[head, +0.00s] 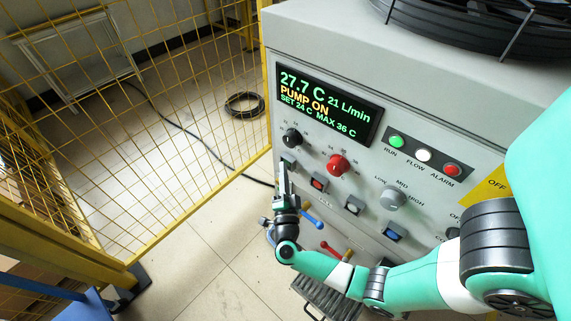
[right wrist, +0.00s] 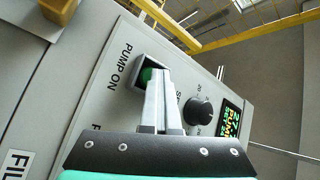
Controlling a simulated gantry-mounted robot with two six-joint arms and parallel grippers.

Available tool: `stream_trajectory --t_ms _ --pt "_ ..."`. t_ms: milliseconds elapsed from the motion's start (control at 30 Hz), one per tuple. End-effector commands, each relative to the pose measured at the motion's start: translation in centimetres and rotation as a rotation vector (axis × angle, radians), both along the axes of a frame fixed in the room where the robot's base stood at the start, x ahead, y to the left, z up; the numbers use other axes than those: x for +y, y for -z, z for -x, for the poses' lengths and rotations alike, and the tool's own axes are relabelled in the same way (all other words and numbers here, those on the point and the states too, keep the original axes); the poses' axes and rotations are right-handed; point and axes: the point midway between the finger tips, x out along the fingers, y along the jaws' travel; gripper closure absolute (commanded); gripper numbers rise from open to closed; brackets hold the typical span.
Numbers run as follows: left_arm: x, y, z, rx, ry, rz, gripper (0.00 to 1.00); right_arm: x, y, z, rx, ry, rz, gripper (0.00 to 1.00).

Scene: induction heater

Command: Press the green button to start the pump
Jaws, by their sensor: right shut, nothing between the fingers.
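The green button (head: 291,162) sits in a dark square frame at the left end of the lower button row on the grey machine panel. In the right wrist view the green button (right wrist: 148,74) shows beside the "PUMP ON" label, partly covered by my fingertips. My right gripper (head: 283,167) is shut and empty, with its tips at the button; the wrist view also shows the fingers (right wrist: 158,72). I cannot tell whether they touch it. The display (head: 327,104) reads "PUMP ON", 27.7 C and 21 L/min. My left gripper is not in view.
Beside it are a red button (head: 319,184), more square buttons, a black knob (head: 292,138), a red knob (head: 338,165) and a grey knob (head: 393,199). The green RUN lamp (head: 397,141) looks lit. A yellow mesh fence (head: 190,100) stands left. Blue and red-handled valves (head: 312,221) sit below the panel.

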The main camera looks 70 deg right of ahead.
Motion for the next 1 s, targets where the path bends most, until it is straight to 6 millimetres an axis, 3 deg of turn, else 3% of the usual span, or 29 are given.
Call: stream_trajectory --t_ms 300,667,1000 --pt "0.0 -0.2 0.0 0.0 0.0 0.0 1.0 1.4 -0.1 -0.6 0.0 0.001 0.0 1.0" --pt "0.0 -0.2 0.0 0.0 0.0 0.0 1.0 1.7 -0.1 -0.8 0.0 0.0 0.0 1.0" --pt "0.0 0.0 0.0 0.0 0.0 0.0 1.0 4.6 0.0 -2.2 -0.001 -0.003 0.0 1.0"
